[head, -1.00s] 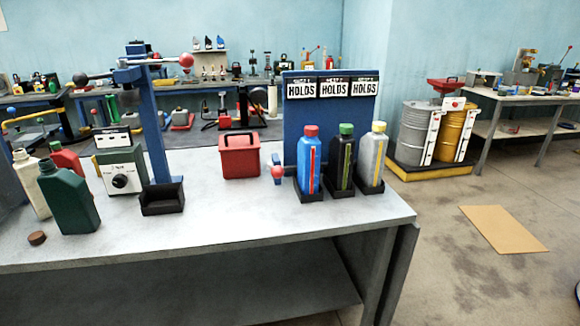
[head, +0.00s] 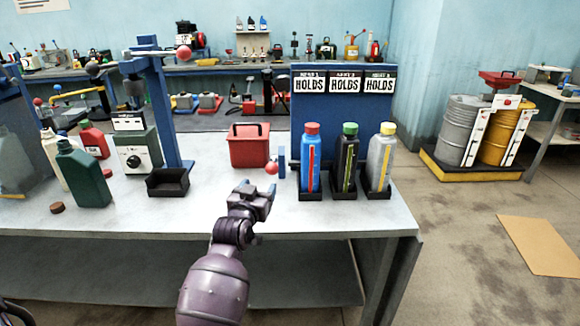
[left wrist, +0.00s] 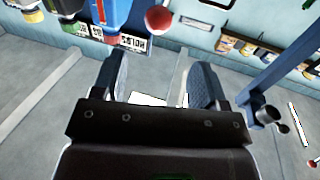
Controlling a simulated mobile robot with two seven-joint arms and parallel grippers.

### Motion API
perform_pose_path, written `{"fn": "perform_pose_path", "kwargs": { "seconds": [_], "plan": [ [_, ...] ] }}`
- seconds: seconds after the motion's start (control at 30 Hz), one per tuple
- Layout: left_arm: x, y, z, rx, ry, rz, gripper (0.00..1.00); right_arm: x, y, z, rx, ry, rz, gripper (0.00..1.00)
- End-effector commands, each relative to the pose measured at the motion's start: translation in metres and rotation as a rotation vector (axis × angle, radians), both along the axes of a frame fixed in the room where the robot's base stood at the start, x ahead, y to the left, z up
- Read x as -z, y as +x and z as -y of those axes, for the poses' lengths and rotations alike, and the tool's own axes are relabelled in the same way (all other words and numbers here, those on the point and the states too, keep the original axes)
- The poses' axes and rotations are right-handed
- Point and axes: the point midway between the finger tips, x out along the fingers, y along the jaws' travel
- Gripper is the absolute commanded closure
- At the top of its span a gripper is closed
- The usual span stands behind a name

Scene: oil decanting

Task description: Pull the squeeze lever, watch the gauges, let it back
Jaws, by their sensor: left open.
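A red ball knob (head: 271,168) sits beside a small blue plate (head: 282,162), left of the bottles; it looks like the lever. The ball also shows at the top of the left wrist view (left wrist: 158,19). My left gripper (head: 254,190) is open and empty, in front of and a little below the ball, apart from it. The wrist view shows its two fingers spread (left wrist: 155,85). A blue bottle (head: 311,165), a black bottle (head: 346,165) and a grey bottle (head: 381,163) with vertical stripes stand in black holders. I cannot tell which parts are gauges. My right gripper is out of view.
A blue board (head: 325,112) with "HOLDS" signs stands behind the bottles. A red box (head: 249,147), black tray (head: 168,183), blue post (head: 163,105) and green jug (head: 83,178) stand on the table (head: 130,218). The front middle of the tabletop is fairly clear.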

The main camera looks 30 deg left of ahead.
Motion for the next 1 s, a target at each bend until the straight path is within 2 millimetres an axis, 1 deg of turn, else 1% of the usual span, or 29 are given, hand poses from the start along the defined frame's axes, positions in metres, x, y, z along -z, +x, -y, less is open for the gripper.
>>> {"fn": "perform_pose_path", "kwargs": {
  "seconds": [0.17,0.27,0.37,0.7,0.9,1.0],
  "plan": [
    [0.002,0.002,-0.001,0.003,0.039,-0.016,0.33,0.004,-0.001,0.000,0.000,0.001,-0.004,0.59],
    [0.002,0.009,-0.003,0.003,0.045,-0.017,0.33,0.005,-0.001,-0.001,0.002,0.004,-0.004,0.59],
    [0.002,0.020,-0.006,0.004,0.045,-0.017,0.33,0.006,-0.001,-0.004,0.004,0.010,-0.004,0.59],
    [0.003,0.074,-0.021,0.005,0.043,-0.017,0.33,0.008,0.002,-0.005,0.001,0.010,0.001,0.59],
    [0.003,0.096,-0.028,0.004,0.045,-0.018,0.33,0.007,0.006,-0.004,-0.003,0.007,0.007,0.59],
    [0.003,0.101,-0.030,0.004,0.045,-0.018,0.33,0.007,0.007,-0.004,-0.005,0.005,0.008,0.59]
  ]
}}
